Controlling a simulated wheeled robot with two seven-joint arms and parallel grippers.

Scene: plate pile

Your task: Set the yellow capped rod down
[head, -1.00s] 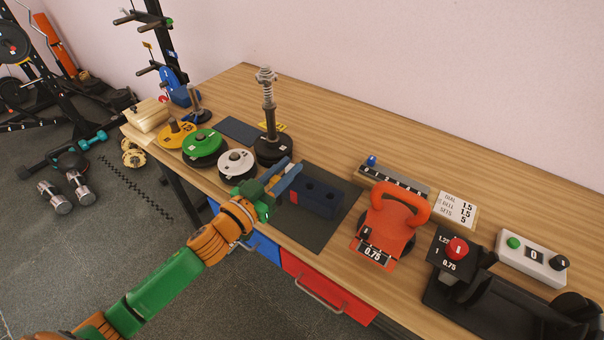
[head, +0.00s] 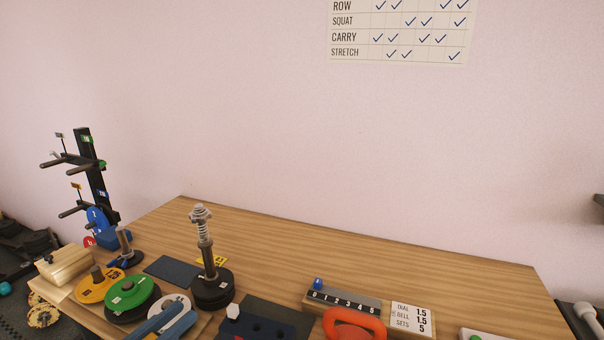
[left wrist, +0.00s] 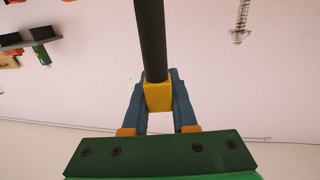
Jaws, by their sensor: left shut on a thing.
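The yellow capped rod shows in the left wrist view as a dark shaft (left wrist: 150,35) with a yellow end (left wrist: 158,96). My left gripper (left wrist: 158,90) is shut on the yellow end, one blue finger on each side. The shaft runs from the fingers to the top of that picture, and its far end is out of frame. In the head view my left gripper (head: 182,311) shows only as blue fingers at the bottom edge, in front of the white disc (head: 172,303). I cannot make out the rod there. My right gripper is not in view.
A dark blue block with holes (head: 268,330) sits on a dark mat (head: 283,313). Left of it stand a spring-topped post (head: 206,249), a green plate (head: 129,292) and a yellow plate (head: 98,287). An orange handle (head: 355,322) is right. The table's back (head: 330,256) is bare.

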